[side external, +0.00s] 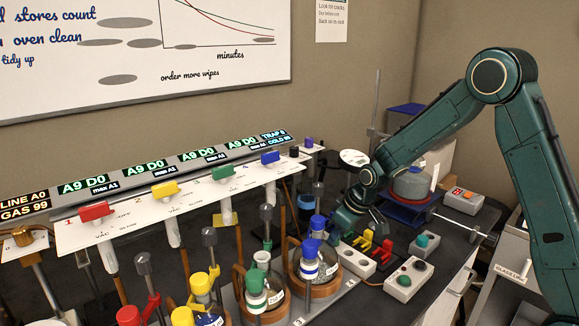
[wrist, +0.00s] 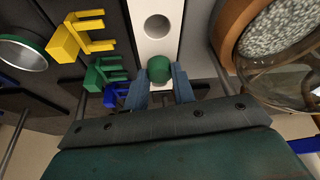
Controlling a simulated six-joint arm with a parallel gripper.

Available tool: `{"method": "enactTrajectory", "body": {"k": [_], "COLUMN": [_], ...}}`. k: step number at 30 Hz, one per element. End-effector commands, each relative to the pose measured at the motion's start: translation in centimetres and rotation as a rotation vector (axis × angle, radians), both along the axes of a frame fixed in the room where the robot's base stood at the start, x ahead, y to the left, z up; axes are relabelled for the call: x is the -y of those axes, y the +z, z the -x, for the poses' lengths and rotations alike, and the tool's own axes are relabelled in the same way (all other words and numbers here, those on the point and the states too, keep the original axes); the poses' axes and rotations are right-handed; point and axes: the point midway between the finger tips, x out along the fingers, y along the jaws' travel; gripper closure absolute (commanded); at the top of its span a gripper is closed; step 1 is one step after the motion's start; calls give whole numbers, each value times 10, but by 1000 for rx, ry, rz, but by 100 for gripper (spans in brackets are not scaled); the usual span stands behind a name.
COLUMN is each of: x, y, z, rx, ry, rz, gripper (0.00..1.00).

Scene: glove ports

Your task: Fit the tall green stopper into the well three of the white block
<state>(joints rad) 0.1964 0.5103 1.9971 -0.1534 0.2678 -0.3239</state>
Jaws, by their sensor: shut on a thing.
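In the wrist view my gripper (wrist: 160,76) is shut on the green stopper (wrist: 159,68), with one finger on each side of it. Only the rounded top of the stopper shows; its lower part is hidden, and I cannot tell whether it is above the block or in a well. The white block (wrist: 152,48) lies beneath, with one empty round well in view beyond the stopper. In the side view my gripper (side external: 347,222) is low over the far end of the white block (side external: 357,262). The stopper is hidden there.
Yellow (wrist: 82,36), green (wrist: 105,74) and blue (wrist: 116,95) clips stand left of the block in the wrist view. A brown-rimmed round vessel (wrist: 232,30) is close on the right. In the side view, a grey button box (side external: 404,280) stands right of the block.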

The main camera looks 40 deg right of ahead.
Motion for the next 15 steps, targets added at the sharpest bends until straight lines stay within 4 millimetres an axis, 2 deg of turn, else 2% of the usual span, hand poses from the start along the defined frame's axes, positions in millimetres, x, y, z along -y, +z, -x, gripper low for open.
{"method": "enactTrajectory", "body": {"k": [1, 2, 5, 15], "x": [0, 0, 0, 0], "y": [-1, -1, -1, 0], "z": [0, 0, 0, 0], "rx": [-1, 0, 0, 1], "ry": [0, 0, 0, 0], "rz": [0, 0, 0, 0], "gripper": [96, 71, 53, 53]}}
